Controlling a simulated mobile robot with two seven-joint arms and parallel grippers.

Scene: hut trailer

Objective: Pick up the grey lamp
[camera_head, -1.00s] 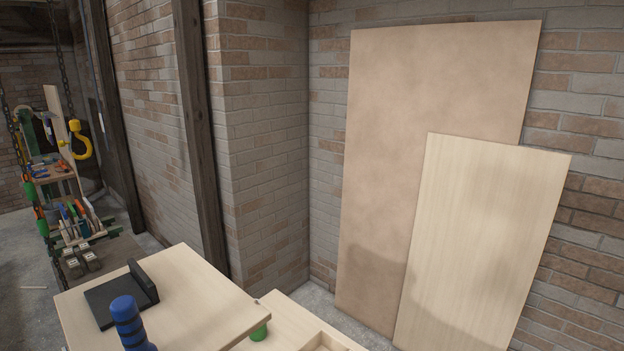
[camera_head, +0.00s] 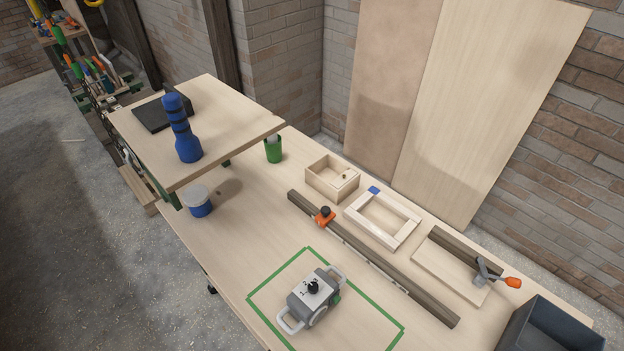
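A grey boxy device (camera_head: 312,293) with a pale handle at each end and a black knob on top sits on the workbench (camera_head: 232,243), inside a green taped outline (camera_head: 264,283). It is the only grey lamp-like thing I see, but I cannot tell for certain that it is a lamp. A blue torch (camera_head: 183,135) stands upright on the raised board at the left. Neither of my grippers is in view.
A dark grey bin (camera_head: 548,335) stands at the lower right. A long dark beam (camera_head: 385,265) with an orange clamp lies beyond the device. A wooden box (camera_head: 331,178), a wooden frame (camera_head: 383,219), a green cup (camera_head: 273,150) and a blue-white tub (camera_head: 197,201) also stand on the bench.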

